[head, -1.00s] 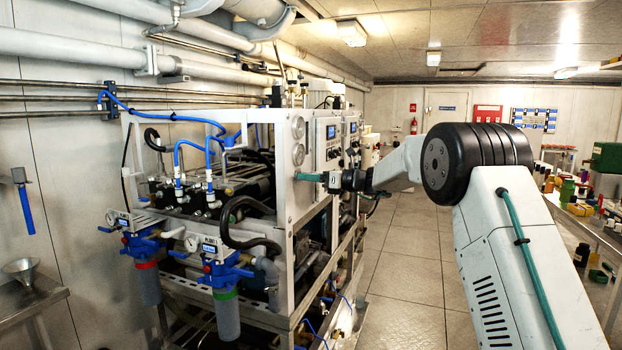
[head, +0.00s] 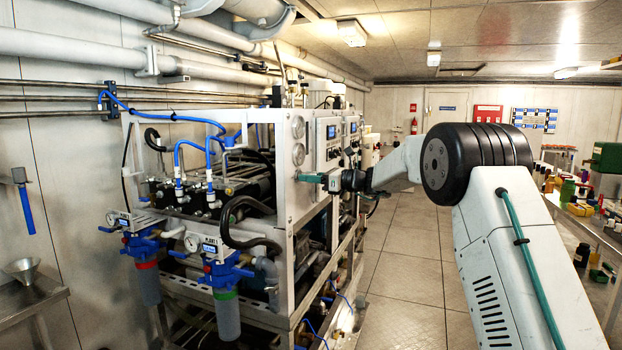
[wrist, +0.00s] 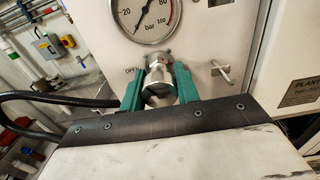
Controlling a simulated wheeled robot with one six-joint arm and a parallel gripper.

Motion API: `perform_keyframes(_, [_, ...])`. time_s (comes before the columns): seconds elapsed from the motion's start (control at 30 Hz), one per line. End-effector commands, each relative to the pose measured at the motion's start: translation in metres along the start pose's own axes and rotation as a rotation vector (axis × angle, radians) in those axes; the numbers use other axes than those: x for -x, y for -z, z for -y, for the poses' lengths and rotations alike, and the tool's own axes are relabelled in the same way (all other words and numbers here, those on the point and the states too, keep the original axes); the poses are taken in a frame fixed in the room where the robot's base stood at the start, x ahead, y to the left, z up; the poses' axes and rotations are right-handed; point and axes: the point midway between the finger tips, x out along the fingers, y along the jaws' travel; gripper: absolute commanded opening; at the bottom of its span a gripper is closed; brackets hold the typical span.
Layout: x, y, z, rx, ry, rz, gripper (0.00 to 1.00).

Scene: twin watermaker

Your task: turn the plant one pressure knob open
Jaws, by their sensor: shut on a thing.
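The pressure knob (wrist: 158,84) is a silvery metal knob on the panel, under a round bar gauge (wrist: 147,14) in the wrist view. The word "OPEN" is printed to the left of the knob. My gripper (wrist: 159,88) has green fingers on both sides of the knob and is shut on it. The knob itself is hidden there.
A small metal T-handle (wrist: 221,71) sticks out right of the knob. A black hose (wrist: 40,100) runs at the left. Blue filter housings (head: 225,275) stand at the machine's front. The floor aisle (head: 408,260) is clear; a cluttered bench (head: 590,225) stands at right.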

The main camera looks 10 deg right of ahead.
Motion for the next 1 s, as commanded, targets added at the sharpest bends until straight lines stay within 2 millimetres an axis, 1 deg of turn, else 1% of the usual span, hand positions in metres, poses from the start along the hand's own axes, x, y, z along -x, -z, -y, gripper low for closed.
perform_keyframes(1.0, [0.0004, -0.0002, 0.0014, 0.95, 0.001, -0.001, 0.08])
